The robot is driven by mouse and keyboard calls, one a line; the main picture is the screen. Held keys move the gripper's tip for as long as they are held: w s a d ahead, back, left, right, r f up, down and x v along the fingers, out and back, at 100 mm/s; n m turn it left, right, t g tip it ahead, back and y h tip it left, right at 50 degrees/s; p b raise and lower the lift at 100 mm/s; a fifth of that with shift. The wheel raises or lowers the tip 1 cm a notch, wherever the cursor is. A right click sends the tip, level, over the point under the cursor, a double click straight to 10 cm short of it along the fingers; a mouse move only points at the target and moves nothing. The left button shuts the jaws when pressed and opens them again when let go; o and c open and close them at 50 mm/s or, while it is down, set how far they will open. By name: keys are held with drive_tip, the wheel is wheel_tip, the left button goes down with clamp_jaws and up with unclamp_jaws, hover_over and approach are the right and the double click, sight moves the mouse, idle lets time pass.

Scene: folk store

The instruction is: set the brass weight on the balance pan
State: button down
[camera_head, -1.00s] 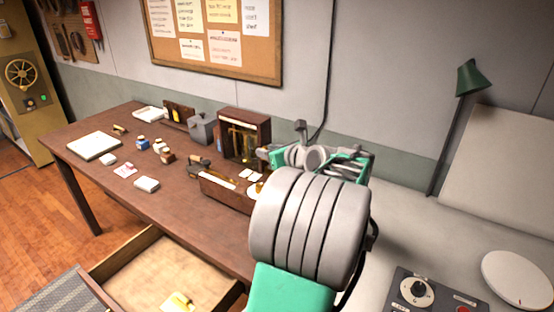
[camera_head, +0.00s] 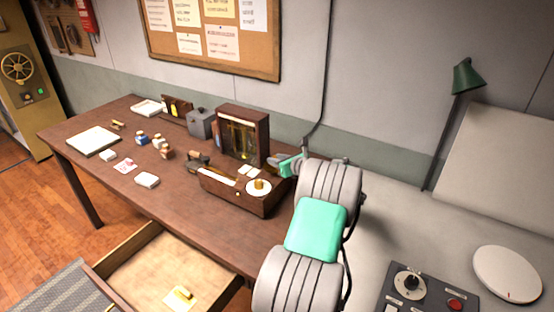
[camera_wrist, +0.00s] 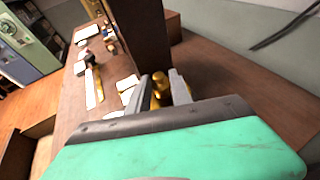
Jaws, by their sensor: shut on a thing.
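My gripper (camera_wrist: 162,92) is shut on a small brass weight (camera_wrist: 161,83), which shows between its two fingers in the wrist view. In the head view my gripper (camera_head: 273,161) is low beside the right side of the dark wooden glass-fronted case (camera_head: 265,137), and the held weight cannot be made out. Brass parts show behind the glass. In front of the case is a low wooden box (camera_head: 238,198) with a round white dish (camera_head: 251,190) at its right end. A brass piece (camera_head: 260,184) stands on that dish, apart from my fingers. I cannot tell which part is the balance pan.
A grey metal box (camera_head: 201,125) stands left of the case. An open drawer (camera_head: 135,262) juts out in front. The desk's front middle is clear.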

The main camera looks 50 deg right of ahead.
drive_tip(key=shift+f, duration=0.1)
drive_tip(key=c, duration=1.1)
unclamp_jaws()
drive_tip(key=shift+c, duration=0.2)
drive_tip(key=shift+s+r, duration=0.2)
drive_tip(key=shift+s, duration=0.1)
drive_tip(key=b+v, duration=0.2)
drive_tip(key=v, duration=1)
drive_tip(key=w+a+r+n+g+y, duration=0.1)
drive_tip(key=w+a+n+g+y, duration=0.15)
drive_tip(key=w+a+n, duration=1.05)
drive_tip(key=a+n+g+y, duration=0.25)
drive_tip(key=a+n, duration=0.55)
drive_tip(key=a, duration=1.3)
drive_tip(key=s+a+f+n+g+h, duration=0.1)
drive_tip(key=s+a+n+g, duration=0.3)
drive_tip(key=s+a+n, duration=1)
drive_tip(key=a+n, duration=0.4)
drive_tip(key=a, duration=0.1)
drive_tip(key=shift+s+f+n, duration=0.25)
drive_tip(key=shift+s+n, duration=0.05)
drive_tip(key=shift+s, duration=0.1)
